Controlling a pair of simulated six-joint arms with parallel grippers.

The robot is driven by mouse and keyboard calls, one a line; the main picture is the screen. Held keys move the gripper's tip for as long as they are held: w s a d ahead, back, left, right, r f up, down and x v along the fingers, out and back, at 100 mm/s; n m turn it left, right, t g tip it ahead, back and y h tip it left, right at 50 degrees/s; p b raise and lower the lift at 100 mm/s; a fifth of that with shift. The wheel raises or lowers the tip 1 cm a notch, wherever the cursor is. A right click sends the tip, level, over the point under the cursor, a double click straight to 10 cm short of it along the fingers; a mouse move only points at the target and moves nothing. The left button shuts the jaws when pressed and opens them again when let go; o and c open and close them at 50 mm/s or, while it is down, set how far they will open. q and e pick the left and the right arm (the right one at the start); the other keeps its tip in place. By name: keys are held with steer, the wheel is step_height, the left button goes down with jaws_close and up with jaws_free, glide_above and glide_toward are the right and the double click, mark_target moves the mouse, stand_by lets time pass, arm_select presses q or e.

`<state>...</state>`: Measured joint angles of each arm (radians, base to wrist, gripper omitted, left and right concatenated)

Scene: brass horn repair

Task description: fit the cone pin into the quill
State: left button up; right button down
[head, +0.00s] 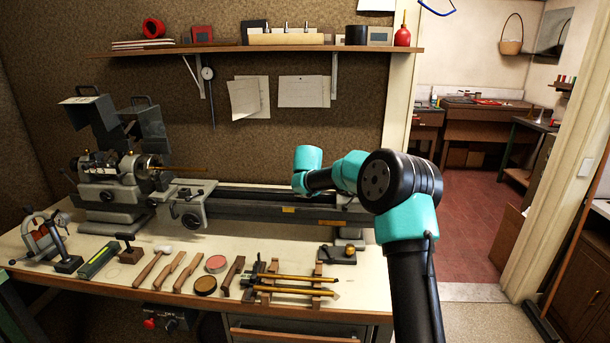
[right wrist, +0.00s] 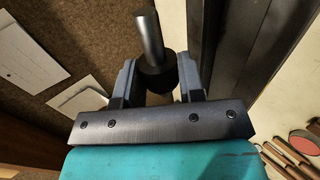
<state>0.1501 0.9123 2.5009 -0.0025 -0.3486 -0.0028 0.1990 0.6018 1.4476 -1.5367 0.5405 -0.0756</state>
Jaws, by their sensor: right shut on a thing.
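In the right wrist view my right gripper (right wrist: 157,78) is shut on the cone pin (right wrist: 150,40). The pin has a smooth grey cylindrical shank that points up and away from the fingers, with a wider black part between them. In the head view my right arm reaches over the right part of the lathe bed; its fingers and the pin cannot be made out there. The quill cannot be made out in either view; my right arm covers the right end of the lathe in the head view. My left gripper is not in view.
The lathe (head: 118,190) stands at the back of the bench (head: 215,240), with its dark bed running right. Hand tools, a red-topped tin (head: 216,263) and a wooden rack (head: 290,286) with brass rods lie in front. A shelf (head: 270,49) hangs above.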

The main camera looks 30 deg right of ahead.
steer(key=shift+s+d, duration=0.3)
steer(key=shift+d, duration=0.15)
steer(key=shift+s+d, duration=0.8)
steer(key=shift+d, duration=0.25)
steer(key=shift+s+d, duration=0.75)
steer(key=shift+d, duration=0.3)
stand_by(1.1)
